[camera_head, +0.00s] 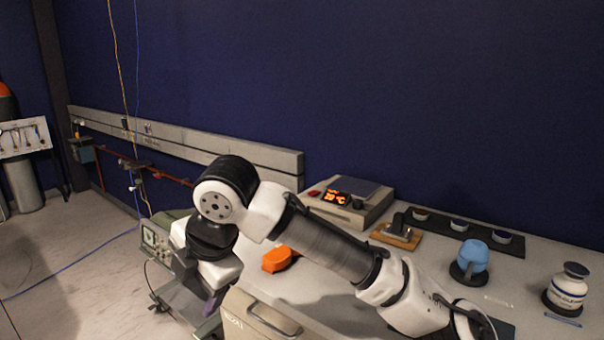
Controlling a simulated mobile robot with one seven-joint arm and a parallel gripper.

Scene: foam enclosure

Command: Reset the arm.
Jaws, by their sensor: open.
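My arm reaches in from the lower right, rises leftward across the counter and bends down at a black and white joint. My gripper (203,298) hangs below this joint, past the left end of the counter (330,300), with dark fingers pointing down. It is open, and I see nothing held in it. Its fingertips are small and partly lost against the dark equipment behind.
The counter holds an orange object (277,259), a device with a lit display (348,204), a blue rounded object (472,257), a white jar (568,288) and a dark tray (462,231) with small cups. A green-grey instrument (157,239) stands left of my gripper. Open floor lies farther left.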

